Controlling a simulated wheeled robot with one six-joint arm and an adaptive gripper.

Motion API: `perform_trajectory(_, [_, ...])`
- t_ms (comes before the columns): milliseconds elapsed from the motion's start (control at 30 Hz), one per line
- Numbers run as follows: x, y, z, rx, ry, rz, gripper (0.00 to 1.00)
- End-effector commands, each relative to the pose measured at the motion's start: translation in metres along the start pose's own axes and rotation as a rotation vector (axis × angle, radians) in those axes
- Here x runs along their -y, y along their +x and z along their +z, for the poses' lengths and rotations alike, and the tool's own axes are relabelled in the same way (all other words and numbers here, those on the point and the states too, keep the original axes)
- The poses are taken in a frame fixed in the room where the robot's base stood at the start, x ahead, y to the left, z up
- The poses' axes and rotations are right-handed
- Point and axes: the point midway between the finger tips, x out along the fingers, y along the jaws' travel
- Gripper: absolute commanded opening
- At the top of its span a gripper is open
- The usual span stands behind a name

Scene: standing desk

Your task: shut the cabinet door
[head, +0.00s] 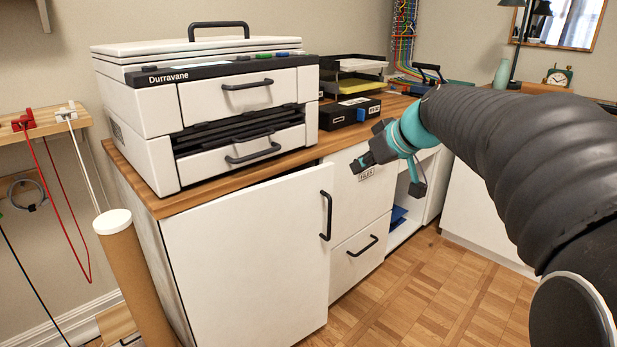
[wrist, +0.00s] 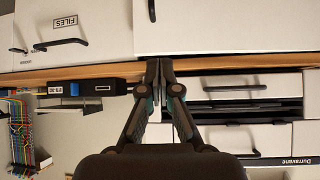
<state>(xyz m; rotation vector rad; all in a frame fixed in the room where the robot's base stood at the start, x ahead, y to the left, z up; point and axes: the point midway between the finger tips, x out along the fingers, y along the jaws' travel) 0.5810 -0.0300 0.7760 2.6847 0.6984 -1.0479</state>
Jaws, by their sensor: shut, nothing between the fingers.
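The white cabinet door (head: 245,250) is below the countertop in the head view. It stands a little ajar, its right edge out in front of the drawers, with a dark gap along its top. Its black upright handle (head: 326,215) is near the right edge. The wrist view is upside down and shows the door (wrist: 230,25) at top right, with part of the handle (wrist: 152,10). My gripper (head: 358,166) is shut and empty, near the upper drawer and right of the door's free edge. Its fingertips (wrist: 158,66) appear over the countertop edge; contact cannot be told.
A white Durravane printer (head: 215,100) stands on the wooden countertop (head: 180,204) above the door. The FILES drawer (head: 350,215) is right of the door. A cardboard tube (head: 133,275) stands at the left. The parquet floor (head: 430,290) in front is clear.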

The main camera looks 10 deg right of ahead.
Motion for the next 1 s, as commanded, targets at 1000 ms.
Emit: perform_trajectory(1000, [-0.004, 0.128, -0.028, -0.008, -0.010, -0.001, 0.00])
